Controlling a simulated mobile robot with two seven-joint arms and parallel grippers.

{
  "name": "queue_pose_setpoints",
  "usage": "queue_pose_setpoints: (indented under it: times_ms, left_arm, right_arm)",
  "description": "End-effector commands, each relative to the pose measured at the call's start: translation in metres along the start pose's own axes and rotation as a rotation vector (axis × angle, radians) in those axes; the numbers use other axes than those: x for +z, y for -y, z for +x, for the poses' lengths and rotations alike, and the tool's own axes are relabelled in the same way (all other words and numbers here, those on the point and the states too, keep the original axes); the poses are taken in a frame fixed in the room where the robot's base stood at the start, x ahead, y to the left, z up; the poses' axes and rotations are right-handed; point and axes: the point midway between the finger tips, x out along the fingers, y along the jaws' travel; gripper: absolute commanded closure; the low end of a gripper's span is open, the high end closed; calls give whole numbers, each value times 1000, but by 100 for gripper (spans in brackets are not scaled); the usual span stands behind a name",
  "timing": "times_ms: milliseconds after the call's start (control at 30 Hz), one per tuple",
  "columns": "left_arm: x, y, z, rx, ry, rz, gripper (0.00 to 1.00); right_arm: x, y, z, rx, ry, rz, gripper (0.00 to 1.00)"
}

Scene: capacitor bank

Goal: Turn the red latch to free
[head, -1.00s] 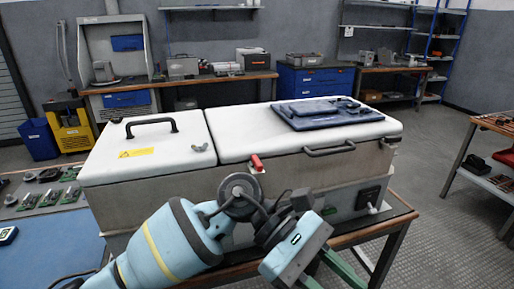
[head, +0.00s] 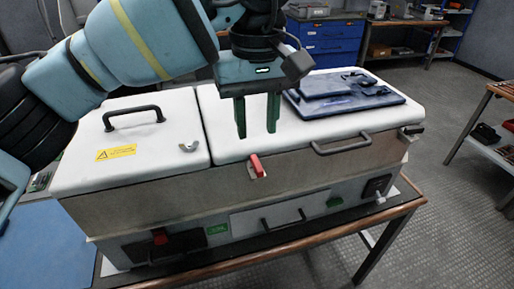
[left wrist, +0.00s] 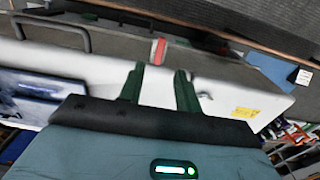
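The red latch (head: 256,165) is a small red lever on the front upper edge of the large white-lidded box, near the seam between its two lids. It leans slightly. My left gripper (head: 257,131) points down with its two green fingers apart and nothing between them. It appears above the right lid, just behind the latch. In the left wrist view the latch (left wrist: 158,50) shows beyond and between the open fingers (left wrist: 159,73), apart from them. My right gripper is in neither view.
The right lid (head: 220,118) carries a dark blue panel (head: 343,95) and a front handle (head: 341,144). The left lid (head: 80,160) has a black handle (head: 133,116) and a small metal wing piece (head: 189,147). Open floor (head: 465,210) lies right.

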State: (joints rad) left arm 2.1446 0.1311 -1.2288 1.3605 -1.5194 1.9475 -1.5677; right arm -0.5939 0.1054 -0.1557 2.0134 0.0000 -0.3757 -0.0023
Motion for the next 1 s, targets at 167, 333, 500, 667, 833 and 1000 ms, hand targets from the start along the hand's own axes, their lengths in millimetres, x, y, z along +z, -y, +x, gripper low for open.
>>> queue_pose_setpoints:
  times_ms: [167, 333, 500, 667, 833, 1000]
  left_arm:
    - [0, 0, 23, -2, 3, 0, 66]
    - [0, 0, 49, -1, 3, 0, 66]
    - [0, 0, 67, 0, 2, -1, 66]
    - [1, 0, 74, 2, 1, 0, 66]
    - [1, 0, 75, 2, 1, 0, 66]
    - [0, 0, 75, 1, 1, -1, 78]
  right_arm:
    - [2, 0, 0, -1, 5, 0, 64]
    - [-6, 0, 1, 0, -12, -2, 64]
    - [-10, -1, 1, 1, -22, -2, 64]
    - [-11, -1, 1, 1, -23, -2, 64]
    - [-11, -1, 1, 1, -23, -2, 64]
    - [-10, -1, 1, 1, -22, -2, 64]
